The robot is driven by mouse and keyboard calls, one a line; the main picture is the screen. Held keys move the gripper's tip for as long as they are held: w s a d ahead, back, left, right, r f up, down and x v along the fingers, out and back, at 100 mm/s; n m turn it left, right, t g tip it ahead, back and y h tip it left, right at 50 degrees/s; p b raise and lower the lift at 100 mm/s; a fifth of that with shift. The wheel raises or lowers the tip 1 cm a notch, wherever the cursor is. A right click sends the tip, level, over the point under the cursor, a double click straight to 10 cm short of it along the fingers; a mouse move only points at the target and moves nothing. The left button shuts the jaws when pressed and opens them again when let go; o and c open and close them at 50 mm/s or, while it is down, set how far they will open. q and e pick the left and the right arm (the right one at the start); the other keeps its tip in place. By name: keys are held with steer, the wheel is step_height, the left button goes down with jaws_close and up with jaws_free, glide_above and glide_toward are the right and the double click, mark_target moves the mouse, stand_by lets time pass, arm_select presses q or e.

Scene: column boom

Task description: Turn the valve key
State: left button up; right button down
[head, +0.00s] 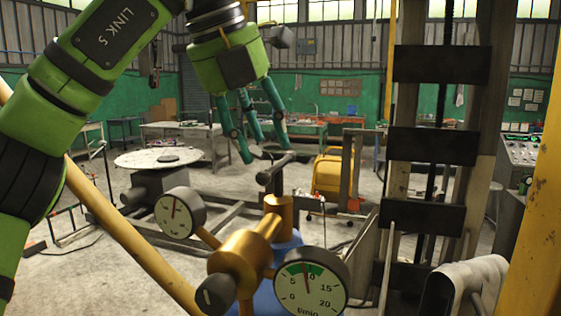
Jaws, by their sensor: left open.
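The valve key (277,168) appears to be the dark T-shaped handle standing upright on the brass valve (238,258), in the lower middle of the head view. My left gripper (265,152) hangs above it with its teal fingers pointing down and spread open. The fingertips show just above and to the left of the key's crossbar. I cannot tell whether any finger touches it. Nothing shows between the fingers. My right gripper is out of view.
Two round gauges, a left one (180,213) and a right one (312,284), flank the valve. A dark-barred column (432,145) and a yellow post (535,200) stand at right. A round table (160,158) and a yellow machine (328,175) stand behind.

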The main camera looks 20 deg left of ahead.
mark_target(275, 166)
arm_select(q)
steer(key=x, duration=0.4)
steer(key=shift+w+d+f+p, duration=0.2)
steer(key=shift+w+d+p, duration=0.1)
steer(key=shift+w, duration=0.15)
steer(key=shift+w+d+f, duration=0.15)
steer(key=shift+w+f, duration=0.05)
steer(key=shift+f, duration=0.35)
steer(key=shift+s, duration=0.1)
jaws_close()
steer(key=shift+r, duration=0.1)
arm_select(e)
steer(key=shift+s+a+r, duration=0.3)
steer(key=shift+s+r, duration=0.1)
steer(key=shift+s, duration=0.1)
